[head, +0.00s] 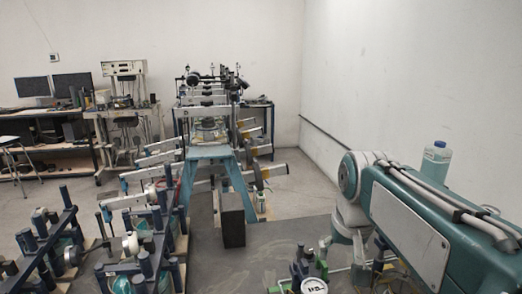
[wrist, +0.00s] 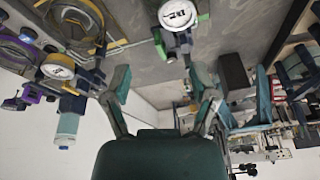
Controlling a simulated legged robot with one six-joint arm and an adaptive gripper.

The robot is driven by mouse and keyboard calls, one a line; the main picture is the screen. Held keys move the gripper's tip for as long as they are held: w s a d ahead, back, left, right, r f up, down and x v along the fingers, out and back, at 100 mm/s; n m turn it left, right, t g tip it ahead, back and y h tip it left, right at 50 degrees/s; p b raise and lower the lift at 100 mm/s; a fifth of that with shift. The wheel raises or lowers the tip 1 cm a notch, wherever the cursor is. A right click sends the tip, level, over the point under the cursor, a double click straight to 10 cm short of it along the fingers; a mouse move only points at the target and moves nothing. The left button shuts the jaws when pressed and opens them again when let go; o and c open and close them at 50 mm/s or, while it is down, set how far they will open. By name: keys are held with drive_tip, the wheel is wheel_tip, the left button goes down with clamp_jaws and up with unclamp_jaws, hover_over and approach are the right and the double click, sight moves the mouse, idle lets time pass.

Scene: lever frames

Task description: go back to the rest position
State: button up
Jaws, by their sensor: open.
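My gripper (wrist: 158,82) is open in the wrist view, its two teal-tipped fingers spread wide with nothing between them. Past the fingers are the grey floor and a white wall. A lever frame with a white round dial (wrist: 178,14) stands beyond the fingers, apart from them. The same kind of dial (head: 314,286) shows at the bottom edge of the head view. In the head view my teal arm reaches in from the right, with its wrist end low; the fingers are hard to make out there.
Lever frames with dark blue posts (head: 145,255) crowd the lower left. A teal stand (head: 207,155) and a dark box (head: 232,216) are mid-scene. A bottle (head: 437,160) shows behind my arm. Desks with monitors (head: 73,84) line the back left. Grey floor is clear right of the box.

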drive_tip(key=s+f+t, duration=0.1)
drive_tip(key=s+f, duration=0.3)
drive_tip(key=s, duration=0.3)
drive_tip(key=s+f+n+t, duration=0.1)
drive_tip(key=s+f, duration=0.3)
drive_tip(key=s, duration=0.3)
drive_tip(key=shift+s+d, duration=0.3)
drive_tip(key=shift+s, duration=0.1)
